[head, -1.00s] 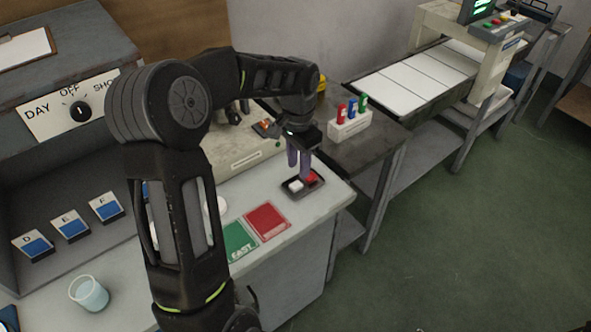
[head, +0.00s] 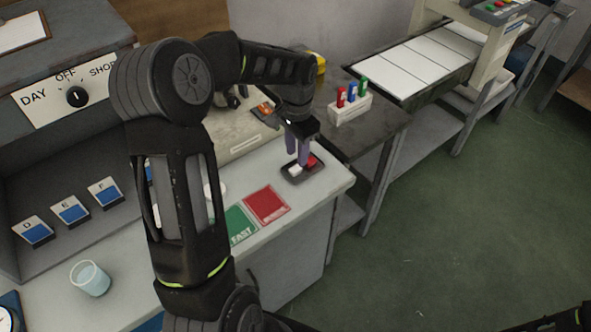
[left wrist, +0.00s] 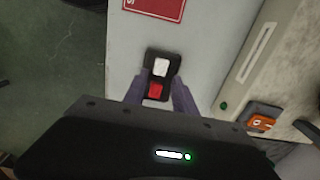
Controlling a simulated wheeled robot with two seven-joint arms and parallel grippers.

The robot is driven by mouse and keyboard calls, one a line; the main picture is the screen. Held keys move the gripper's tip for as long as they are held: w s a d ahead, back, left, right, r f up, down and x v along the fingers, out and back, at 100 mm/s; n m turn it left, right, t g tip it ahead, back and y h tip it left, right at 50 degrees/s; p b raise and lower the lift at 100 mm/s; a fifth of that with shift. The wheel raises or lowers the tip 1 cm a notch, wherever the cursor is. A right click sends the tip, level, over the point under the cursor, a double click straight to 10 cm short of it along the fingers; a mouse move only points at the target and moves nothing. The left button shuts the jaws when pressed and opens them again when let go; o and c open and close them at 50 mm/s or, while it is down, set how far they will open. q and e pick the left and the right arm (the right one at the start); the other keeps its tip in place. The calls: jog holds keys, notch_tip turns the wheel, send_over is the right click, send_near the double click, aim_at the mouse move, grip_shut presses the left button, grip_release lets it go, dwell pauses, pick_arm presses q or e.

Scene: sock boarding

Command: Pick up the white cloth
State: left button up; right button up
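The white cloth (head: 296,170) looks like a small folded white square. It lies beside a red square (head: 311,161) in a small black tray (head: 290,179) near the counter's right end. In the left wrist view the white cloth (left wrist: 161,67) is at the far end of the tray and the red square (left wrist: 155,91) is nearer the gripper. My left gripper (head: 297,158) points down over the tray, its two purple-grey fingers apart with nothing held. In the left wrist view the fingers (left wrist: 160,80) flank the tray. I cannot tell their exact height.
Green (head: 240,228) and red (head: 266,206) cards lie on the counter in front of the tray. A beige machine (head: 240,135) stands behind. A glass (head: 90,279) is at lower left. A white rack (head: 350,110) of coloured pieces stands on the dark side table.

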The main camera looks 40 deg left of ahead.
aim_at(295, 169)
pick_arm(q)
jog(key=shift+s+a+f+p, duration=0.1)
jog(key=shift+f+p, duration=0.2)
jog(key=shift+f, duration=1)
jog(key=shift+s+f+p, duration=0.1)
jog(key=shift+f+p, duration=0.2)
jog(key=shift+f, duration=1)
jog(key=shift+c, duration=0.2)
grip_shut()
